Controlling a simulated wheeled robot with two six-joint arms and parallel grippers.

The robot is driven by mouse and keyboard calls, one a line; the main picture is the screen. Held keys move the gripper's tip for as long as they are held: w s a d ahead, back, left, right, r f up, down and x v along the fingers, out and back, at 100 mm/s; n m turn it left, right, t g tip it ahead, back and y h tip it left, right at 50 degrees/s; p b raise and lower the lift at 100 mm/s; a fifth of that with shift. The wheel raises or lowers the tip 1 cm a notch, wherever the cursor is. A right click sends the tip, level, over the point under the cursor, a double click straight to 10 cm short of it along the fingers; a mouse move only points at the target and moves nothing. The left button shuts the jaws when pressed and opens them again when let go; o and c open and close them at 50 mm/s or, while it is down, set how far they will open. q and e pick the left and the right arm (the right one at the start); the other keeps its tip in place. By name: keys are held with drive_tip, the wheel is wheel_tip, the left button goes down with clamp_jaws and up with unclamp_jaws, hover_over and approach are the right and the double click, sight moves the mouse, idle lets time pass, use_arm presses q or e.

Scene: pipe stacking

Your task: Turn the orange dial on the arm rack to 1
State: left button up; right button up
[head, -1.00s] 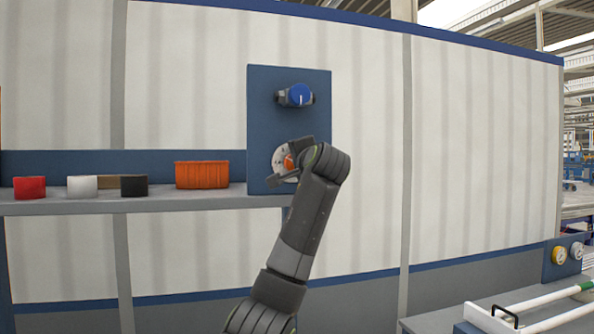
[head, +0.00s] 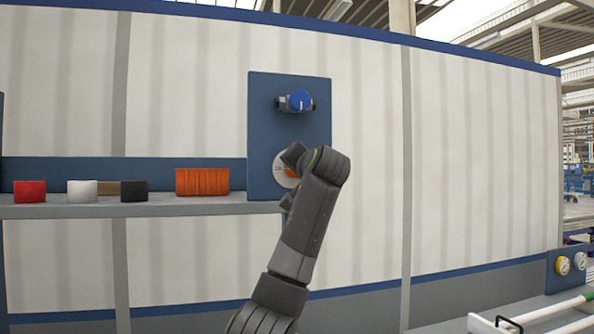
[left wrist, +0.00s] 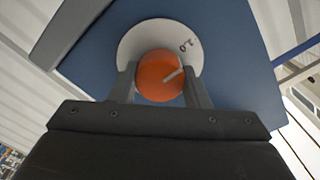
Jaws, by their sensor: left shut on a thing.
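The orange dial (left wrist: 160,76) sits on a round white plate with small dark markings, on the blue panel (head: 262,130). My left gripper (head: 288,176) is shut on the dial, with one finger on each side of it in the left wrist view. The dial's white line points to the upper right in that view, with the plate's markings above it, too small to read surely. In the head view my wrist and fingers hide most of the dial and plate. My right gripper is not in view.
A shelf (head: 150,208) to the left holds an orange bin (head: 202,182) and red (head: 30,191), white (head: 82,191) and black (head: 134,191) pieces. Pale pipes (head: 545,312) lie at the lower right.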

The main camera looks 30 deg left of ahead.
use_arm(q)
drive_tip(key=shift+w+f, duration=0.1)
drive_tip(key=shift+f, duration=0.1)
drive_tip(key=o, duration=1)
drive_tip(key=shift+r, duration=0.15)
drive_tip(key=b+v, duration=0.8)
drive_tip(key=v, duration=0.9)
drive_tip(key=shift+s+d, duration=0.15)
drive_tip(key=shift+s, duration=0.15)
